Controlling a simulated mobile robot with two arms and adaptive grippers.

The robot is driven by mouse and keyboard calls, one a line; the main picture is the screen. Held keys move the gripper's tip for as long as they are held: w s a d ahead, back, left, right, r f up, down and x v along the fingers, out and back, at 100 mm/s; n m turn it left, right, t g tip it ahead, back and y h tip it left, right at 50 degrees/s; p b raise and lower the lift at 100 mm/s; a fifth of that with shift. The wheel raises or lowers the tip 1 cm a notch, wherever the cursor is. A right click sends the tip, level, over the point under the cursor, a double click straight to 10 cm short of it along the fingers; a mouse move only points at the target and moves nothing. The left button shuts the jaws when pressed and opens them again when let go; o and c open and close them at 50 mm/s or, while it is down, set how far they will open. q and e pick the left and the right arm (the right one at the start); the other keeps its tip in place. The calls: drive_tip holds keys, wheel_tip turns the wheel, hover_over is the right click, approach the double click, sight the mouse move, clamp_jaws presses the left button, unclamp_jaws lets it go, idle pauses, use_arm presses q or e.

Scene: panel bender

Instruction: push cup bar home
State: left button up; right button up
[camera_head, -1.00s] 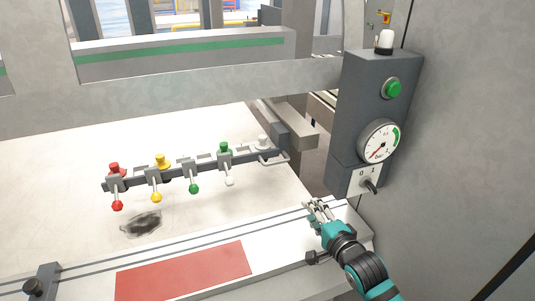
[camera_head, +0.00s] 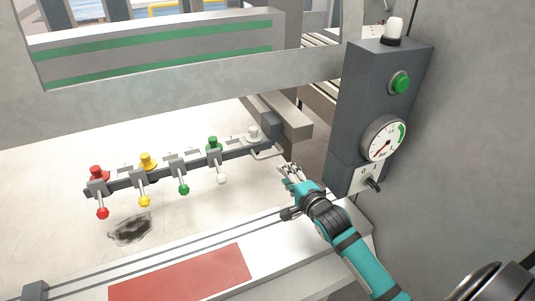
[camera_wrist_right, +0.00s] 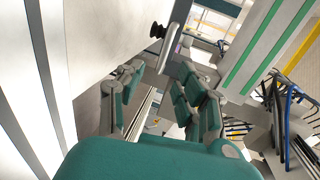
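The cup bar (camera_head: 190,167) is a dark rail lying across the pale sheet. It carries red, yellow, green and white knobs and small ball levers. A light loop handle (camera_head: 268,153) is at its right end, by a dark block (camera_head: 271,126). My right gripper (camera_head: 287,171) is just in front and to the right of the handle, with a small gap seeming to remain. In the right wrist view its fingers (camera_wrist_right: 160,100) are spread with nothing between them, and a light bar with a dark knob shows beyond them. My left gripper is out of view.
A grey control box (camera_head: 375,110) with a green button (camera_head: 400,83), a gauge (camera_head: 383,139) and a switch (camera_head: 372,184) stands at right. A red mat (camera_head: 180,274) lies on the front ledge. A dark smudge (camera_head: 130,229) marks the sheet. A grey beam crosses above the bar.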

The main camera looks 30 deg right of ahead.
sight(271, 156)
drive_tip(key=x, duration=0.3)
drive_tip(key=p+x, duration=0.1)
drive_tip(key=x, duration=0.2)
drive_tip(key=r+p+x, duration=0.1)
drive_tip(key=x, duration=0.2)
drive_tip(key=shift+w, duration=0.5)
drive_tip(key=shift+w+f, duration=0.15)
drive_tip(key=shift+w, duration=0.5)
clamp_jaws()
